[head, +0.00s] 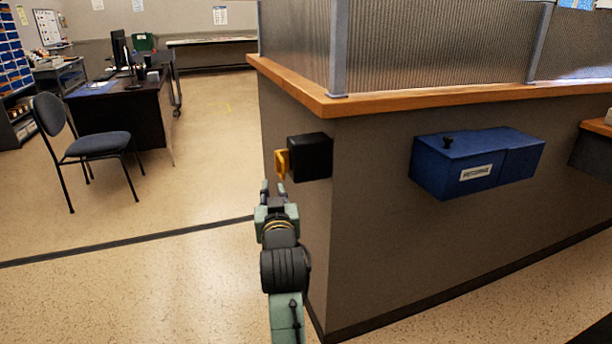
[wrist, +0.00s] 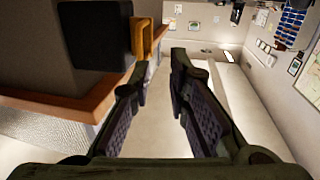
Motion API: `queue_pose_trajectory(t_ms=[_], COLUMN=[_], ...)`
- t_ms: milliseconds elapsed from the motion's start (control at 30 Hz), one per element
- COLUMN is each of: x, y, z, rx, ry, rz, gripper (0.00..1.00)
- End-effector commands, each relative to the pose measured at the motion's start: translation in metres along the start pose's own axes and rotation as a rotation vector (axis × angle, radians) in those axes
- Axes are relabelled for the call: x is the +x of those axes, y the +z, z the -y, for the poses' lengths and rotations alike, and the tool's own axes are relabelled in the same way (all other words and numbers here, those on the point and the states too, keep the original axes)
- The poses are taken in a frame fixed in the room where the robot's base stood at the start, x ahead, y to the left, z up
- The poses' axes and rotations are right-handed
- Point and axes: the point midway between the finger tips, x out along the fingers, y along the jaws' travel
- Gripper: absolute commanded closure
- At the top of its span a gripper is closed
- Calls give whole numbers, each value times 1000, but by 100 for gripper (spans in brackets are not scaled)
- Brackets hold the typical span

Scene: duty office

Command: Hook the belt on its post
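A black belt housing (head: 311,156) is fixed to the end wall of the counter. A yellow belt end (head: 281,164) sticks out from its left side, and no length of strap shows. In the wrist view the housing (wrist: 95,35) is at the upper left, with the yellow end (wrist: 145,38) beside it. My gripper (head: 272,188) is just below the yellow end in the head view. In the wrist view my gripper (wrist: 160,75) has its fingers apart with nothing between them, and the yellow end lies beyond the left fingertip. I cannot make out a post in either view.
The counter (head: 400,240) with its wooden ledge (head: 440,98) fills the right side. A blue returns box (head: 477,160) hangs on its front. A chair (head: 90,145) and dark desk (head: 125,115) stand at the left. The floor between them and the counter is clear.

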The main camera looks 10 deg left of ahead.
Motion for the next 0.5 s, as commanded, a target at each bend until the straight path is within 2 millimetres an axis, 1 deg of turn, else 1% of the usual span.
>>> queue_pose_trajectory(t_ms=[33, 100, 267, 367, 500], x=[2, 4, 13, 27, 54], y=[-1, -2, -3, -4, -5], z=[-9, -17, -21, -21, -21], rx=[5, 9, 12, 12, 13], ry=[2, 1, 0, -1, 0], rz=[-3, -7, -10, -10, -9], gripper=[84, 84, 84, 84, 84])
